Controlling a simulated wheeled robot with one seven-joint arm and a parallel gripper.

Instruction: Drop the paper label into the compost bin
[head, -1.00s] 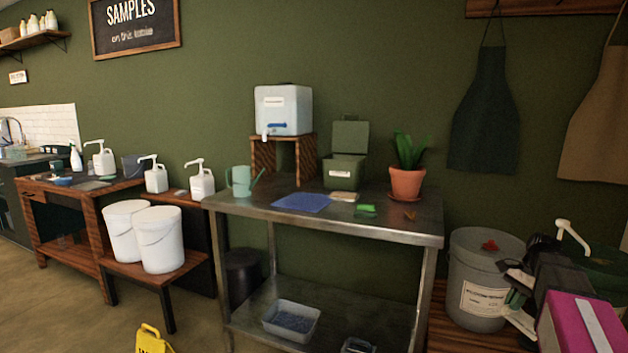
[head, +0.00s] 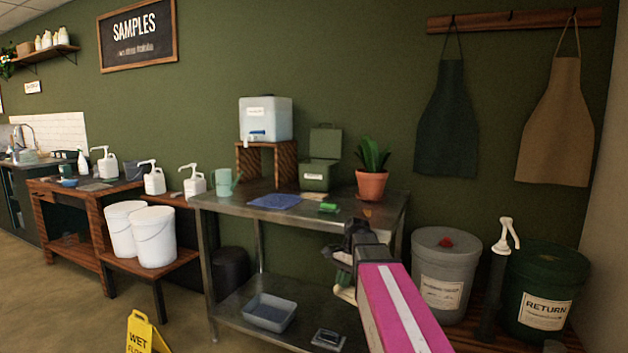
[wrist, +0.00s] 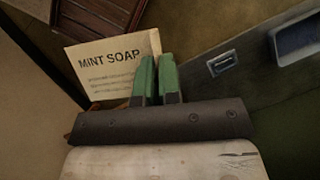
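A cream paper label (wrist: 105,62) printed "MINT SOAP" shows in the wrist view, its right edge between my two green fingertips. My gripper (wrist: 158,78) is shut on it. In the head view my gripper (head: 345,284) is in front of the steel table's right side, below the tabletop; the label is small and partly hidden there. A small green bin (head: 314,177) with its lid raised stands at the back of the table and looks like the compost bin; its tag is too small to read. My gripper is apart from it, nearer and lower right.
A grey bucket (head: 440,285) and a green "RETURN" bucket (head: 546,295) stand right. A yellow wet-floor sign (head: 141,332) stands front left.

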